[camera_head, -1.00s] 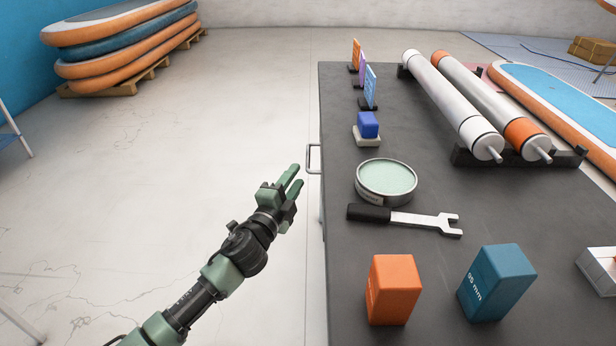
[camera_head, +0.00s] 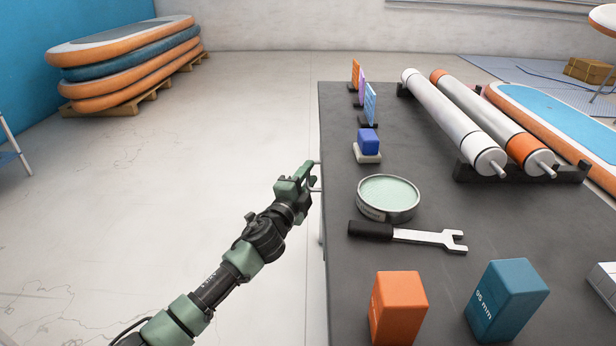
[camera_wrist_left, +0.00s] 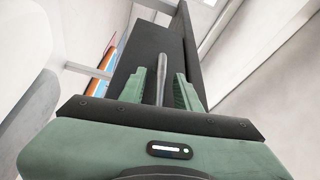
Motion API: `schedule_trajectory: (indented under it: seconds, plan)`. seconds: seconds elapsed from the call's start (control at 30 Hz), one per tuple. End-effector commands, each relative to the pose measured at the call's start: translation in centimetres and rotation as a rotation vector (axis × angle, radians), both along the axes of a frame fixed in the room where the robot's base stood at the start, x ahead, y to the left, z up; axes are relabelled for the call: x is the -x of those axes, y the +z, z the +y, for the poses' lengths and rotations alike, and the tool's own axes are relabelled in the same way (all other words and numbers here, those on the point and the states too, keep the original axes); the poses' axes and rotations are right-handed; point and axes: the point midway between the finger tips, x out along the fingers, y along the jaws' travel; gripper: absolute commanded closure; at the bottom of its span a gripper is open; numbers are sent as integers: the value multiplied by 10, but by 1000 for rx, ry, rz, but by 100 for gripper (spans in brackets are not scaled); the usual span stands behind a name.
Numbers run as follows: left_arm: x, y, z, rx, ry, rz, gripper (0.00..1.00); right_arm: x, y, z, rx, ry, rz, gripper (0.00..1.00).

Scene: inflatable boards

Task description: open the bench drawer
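The dark grey bench (camera_head: 440,215) stands at the right in the head view. The metal drawer handle (camera_head: 317,178) sticks out from its left side. The drawer front is mostly hidden below the bench edge, and no opened drawer shows past it. My left gripper (camera_head: 303,179) is at the handle, left of the bench. In the left wrist view the handle bar (camera_wrist_left: 161,78) lies between the two green fingers of my left gripper (camera_wrist_left: 161,90), with a gap on each side. The gripper is open. My right gripper is not in view.
On the bench are a round tin (camera_head: 388,197), a wrench (camera_head: 420,237), an orange box (camera_head: 398,307), a blue box (camera_head: 507,300) and two rolls (camera_head: 455,125). Stacked boards (camera_head: 125,65) lie at the back left. The floor left of the bench (camera_head: 200,170) is clear.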

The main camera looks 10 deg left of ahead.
Motion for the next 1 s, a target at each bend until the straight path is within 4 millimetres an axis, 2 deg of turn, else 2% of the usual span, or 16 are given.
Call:
schedule_trajectory:
  seconds: [0.03, 0.13, 0.17, 1.0]
  plan:
    - [0, 0, 0, 0, 0, 0, 67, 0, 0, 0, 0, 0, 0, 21]
    - [0, 0, 0, 0, 0, 0, 95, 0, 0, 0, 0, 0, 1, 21]
    - [0, 0, 0, 0, 0, 0, 100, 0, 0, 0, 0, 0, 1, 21]
    - [0, -1, 1, -1, 1, 1, 100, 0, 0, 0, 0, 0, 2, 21]
